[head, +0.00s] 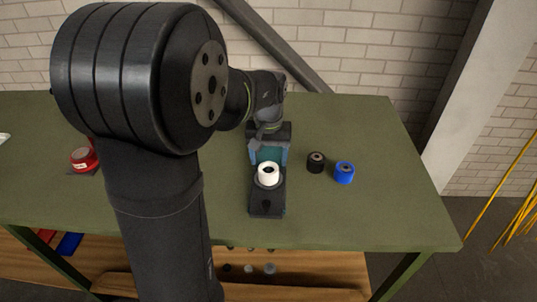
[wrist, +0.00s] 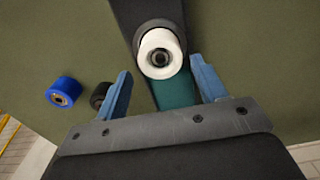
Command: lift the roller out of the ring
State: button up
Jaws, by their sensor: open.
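The white roller (head: 268,172) stands upright in a dark grey ring (head: 256,183) on a dark base plate (head: 267,208). In the wrist view, the roller (wrist: 161,43) shows its dark hub, and the dark ring (wrist: 140,33) shows around its far side. My gripper (head: 269,156) is open, with its blue fingers spread just behind the roller in the head view. In the wrist view, my gripper (wrist: 160,68) has one finger to each side, with the roller between and slightly beyond the fingertips. Neither finger visibly touches it.
A black roller (head: 316,162) and a blue roller (head: 344,173) stand on the green table (head: 380,210) to the right. A red object (head: 84,158) is at the left, partly behind my arm. The table's right side is clear. A wooden shelf (head: 320,270) lies below.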

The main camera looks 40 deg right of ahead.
aim_at(268, 170)
jog(key=shift+f, duration=3)
jog(key=shift+r, duration=0.1)
jog(key=shift+c, duration=0.5)
jog(key=c, duration=0.3)
jog(key=o, duration=0.9)
jog(key=shift+o, duration=0.2)
jog(key=shift+r, duration=0.1)
notch_tip(268, 170, up, 17)
notch_tip(268, 170, down, 17)
jog(key=shift+f, duration=0.2)
